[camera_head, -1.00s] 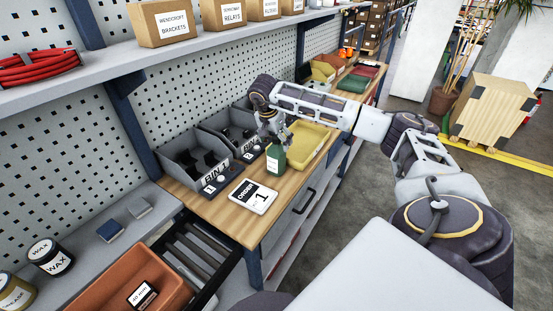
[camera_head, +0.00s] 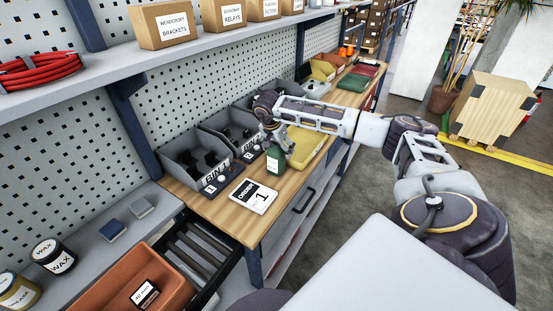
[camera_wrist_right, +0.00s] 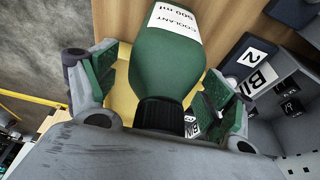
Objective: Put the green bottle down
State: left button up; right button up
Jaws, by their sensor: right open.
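The green bottle (camera_head: 274,162) stands upright on the wooden bench top, behind the order card. In the right wrist view the bottle (camera_wrist_right: 166,68) shows a white "COOLANT 500 ml" label and a black cap facing the camera. My right gripper (camera_head: 278,143) is at the bottle's upper part. Its green-padded fingers (camera_wrist_right: 162,88) are spread on both sides of the bottle, with gaps visible between pads and bottle. The order card (camera_head: 253,196) reads "ORDER 1" and lies flat in front of the bottle. My left gripper is not in view.
Grey bins (camera_head: 187,165) stand along the pegboard, left of the bottle. A yellow tray (camera_head: 308,143) lies just behind my right gripper. An orange tray (camera_head: 103,282) is at the lower left. Bare bench (camera_head: 227,214) shows around the card.

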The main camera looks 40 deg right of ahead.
jog(key=c, duration=1.5)
jog(key=shift+r, duration=0.2)
jog(key=shift+c, duration=0.2)
jog(key=shift+r+b, duration=0.75)
jog(key=shift+r, duration=4.1)
